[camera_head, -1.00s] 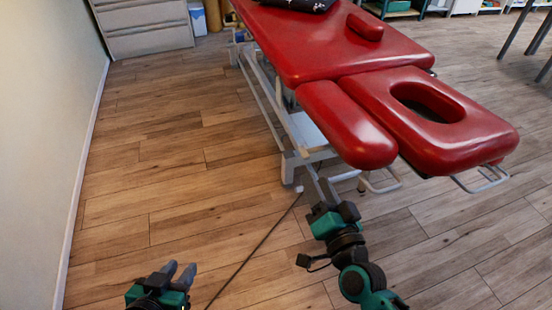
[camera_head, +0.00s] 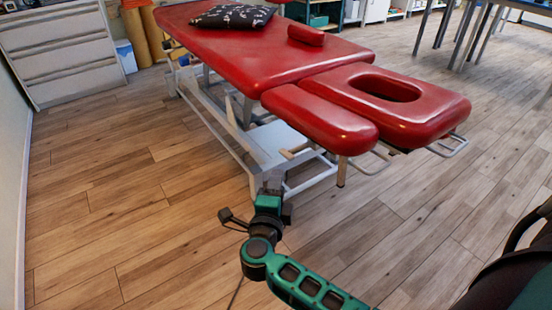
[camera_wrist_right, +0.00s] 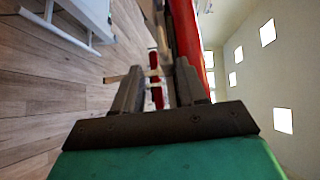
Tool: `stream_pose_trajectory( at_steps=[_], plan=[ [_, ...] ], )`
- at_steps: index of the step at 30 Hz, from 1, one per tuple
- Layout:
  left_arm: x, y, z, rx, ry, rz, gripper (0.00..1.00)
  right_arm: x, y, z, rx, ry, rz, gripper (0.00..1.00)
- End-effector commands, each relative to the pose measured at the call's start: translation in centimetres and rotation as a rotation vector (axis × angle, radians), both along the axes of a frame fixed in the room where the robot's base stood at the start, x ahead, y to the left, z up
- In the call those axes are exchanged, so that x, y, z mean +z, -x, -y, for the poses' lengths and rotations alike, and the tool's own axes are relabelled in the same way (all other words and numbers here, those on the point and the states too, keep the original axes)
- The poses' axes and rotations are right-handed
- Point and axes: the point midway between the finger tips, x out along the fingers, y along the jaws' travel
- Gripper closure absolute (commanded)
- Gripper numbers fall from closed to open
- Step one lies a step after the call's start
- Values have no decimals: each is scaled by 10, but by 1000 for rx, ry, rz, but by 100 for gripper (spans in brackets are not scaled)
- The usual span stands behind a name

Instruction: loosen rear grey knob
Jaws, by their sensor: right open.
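The red treatment table (camera_head: 240,60) stands on a white metal frame (camera_head: 228,140), with a face-hole section at its right end. My right gripper (camera_head: 275,181) is in front of the frame, just below the near red armrest (camera_head: 320,117). In the right wrist view its two fingers (camera_wrist_right: 158,82) are apart, with nothing clearly held between them. Beyond the fingertips a small pale part (camera_wrist_right: 154,73) shows between two red pieces. I cannot make out a grey knob for certain in either view. My left gripper is not in view.
A dark patterned cushion (camera_head: 232,16) and a small red bolster (camera_head: 305,35) lie on the table. A grey drawer cabinet (camera_head: 62,55) stands at the back left. The wooden floor left of the table is clear.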

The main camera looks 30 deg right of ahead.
Motion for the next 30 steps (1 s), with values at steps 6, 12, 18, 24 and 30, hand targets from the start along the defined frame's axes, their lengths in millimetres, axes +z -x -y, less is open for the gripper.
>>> stream_pose_trajectory(
  at_steps=[6, 12, 18, 24, 30],
  plan=[
    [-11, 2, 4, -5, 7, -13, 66, -4, -27, 25, -1, 6, 4, 59],
    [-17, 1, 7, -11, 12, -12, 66, -7, -60, 52, 0, 7, 3, 59],
    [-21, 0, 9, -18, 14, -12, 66, -9, -83, 72, 2, 5, 2, 59],
    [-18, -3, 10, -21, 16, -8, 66, -9, -93, 81, 1, 3, 1, 59],
    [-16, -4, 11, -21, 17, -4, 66, -8, -94, 81, 1, 3, 0, 59]
  ],
)
